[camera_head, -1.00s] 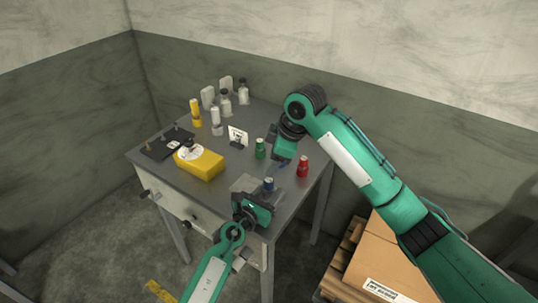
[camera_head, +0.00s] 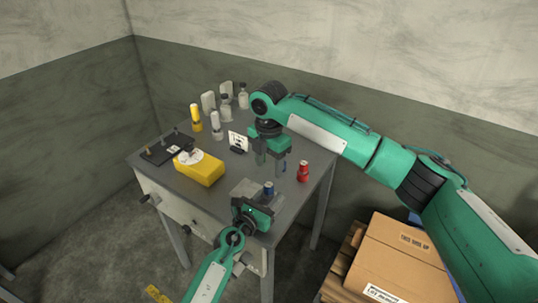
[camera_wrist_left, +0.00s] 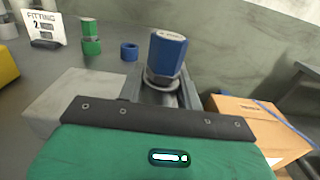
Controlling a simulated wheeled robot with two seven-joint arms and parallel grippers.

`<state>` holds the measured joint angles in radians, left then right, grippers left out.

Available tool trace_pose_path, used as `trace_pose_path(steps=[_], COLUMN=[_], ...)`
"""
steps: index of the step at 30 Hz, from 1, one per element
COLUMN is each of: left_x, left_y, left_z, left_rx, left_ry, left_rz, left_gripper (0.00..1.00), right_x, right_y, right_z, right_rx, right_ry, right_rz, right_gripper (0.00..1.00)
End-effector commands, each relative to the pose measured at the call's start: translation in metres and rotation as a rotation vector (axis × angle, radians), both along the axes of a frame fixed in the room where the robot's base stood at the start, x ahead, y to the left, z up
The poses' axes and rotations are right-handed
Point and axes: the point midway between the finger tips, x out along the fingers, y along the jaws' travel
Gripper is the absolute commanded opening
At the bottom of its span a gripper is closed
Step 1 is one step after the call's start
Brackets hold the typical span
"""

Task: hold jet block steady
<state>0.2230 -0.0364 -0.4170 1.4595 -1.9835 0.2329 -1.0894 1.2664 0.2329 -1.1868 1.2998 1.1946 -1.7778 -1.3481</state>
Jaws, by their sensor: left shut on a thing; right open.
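The jet block, a light grey block (camera_head: 240,187), lies at the table's front corner; its left part shows in the left wrist view (camera_wrist_left: 62,100). A blue six-sided piece (camera_wrist_left: 168,52) stands upright on a grey collar at the block, also in the head view (camera_head: 269,187). My left gripper (camera_head: 262,199) is shut on the block, its fingers partly hidden by its own body. My right gripper (camera_head: 271,164) is open and points down near the green jet, which it mostly hides in the head view. The green jet (camera_wrist_left: 91,36) stands upright in the left wrist view.
A red jet (camera_head: 303,172) stands right of my right gripper. A blue ring (camera_wrist_left: 129,52) lies beyond the block. A fitting card (camera_head: 237,141), yellow box (camera_head: 199,168), dark tray (camera_head: 160,150) and several bottles (camera_head: 226,107) stand further back and left. Cardboard boxes (camera_head: 395,258) are off the table.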

Motion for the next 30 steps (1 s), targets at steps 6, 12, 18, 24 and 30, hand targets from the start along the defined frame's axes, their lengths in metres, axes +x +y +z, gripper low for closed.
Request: trace_pose_path(steps=[6, 12, 18, 24, 30], left_x=[0.000, 0.000, 0.000, 0.000, 0.000], left_y=[0.000, 0.000, 0.000, 0.000, 0.000], left_z=[0.000, 0.000, 0.000, 0.000, 0.000], left_rx=[0.001, 0.001, 0.001, 0.001, 0.001], left_ry=[0.001, 0.001, 0.001, 0.001, 0.001], left_rz=[0.000, 0.000, 0.000, 0.000, 0.000], left_gripper=[0.00, 0.00, 0.00, 0.00, 0.00], right_x=[-0.001, 0.000, 0.000, 0.000, 0.000], right_y=[0.000, 0.000, 0.000, 0.000, 0.000], right_z=[-0.044, -0.073, -0.086, -0.088, -0.088], right_rx=[-0.001, 0.000, 0.001, 0.001, 0.001], right_ry=[0.002, 0.000, -0.001, -0.001, -0.001], right_rz=[-0.001, -0.002, -0.001, -0.001, -0.002], right_gripper=[0.54, 0.54, 0.54, 0.54, 0.32])
